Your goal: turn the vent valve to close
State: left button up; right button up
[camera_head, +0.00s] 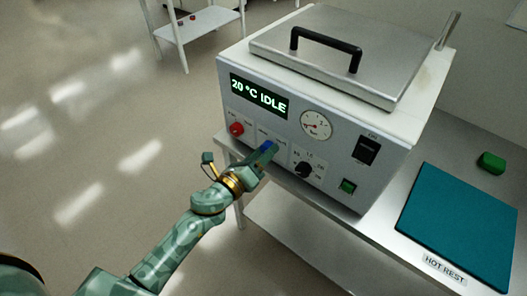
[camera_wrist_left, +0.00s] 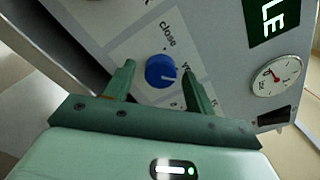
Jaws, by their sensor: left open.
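The vent valve is a blue round knob (camera_wrist_left: 160,71) on the front panel of a grey-white device. The word "close" is printed above it in the left wrist view, and a partly hidden label beginning with "v" is at its right. I cannot tell exactly which way the knob points. My left gripper (camera_wrist_left: 158,67) is open, with one finger on each side of the knob in that view; contact does not show. In the head view, my left gripper (camera_head: 265,153) is at the panel and mostly hides the blue knob (camera_head: 269,145). My right gripper is not in view.
The device (camera_head: 340,130) has a lid with a black handle (camera_head: 326,46), a display reading "20 °C IDLE" (camera_head: 259,96), a gauge (camera_head: 316,124), a red button (camera_head: 236,129), a black dial (camera_head: 304,170) and switches. A teal mat (camera_head: 460,225) and green block (camera_head: 491,162) are at right.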

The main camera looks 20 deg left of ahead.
pick_arm(q)
jog(key=shift+w+d, duration=0.1)
jog(key=shift+w, duration=0.2)
jog(key=c, duration=1)
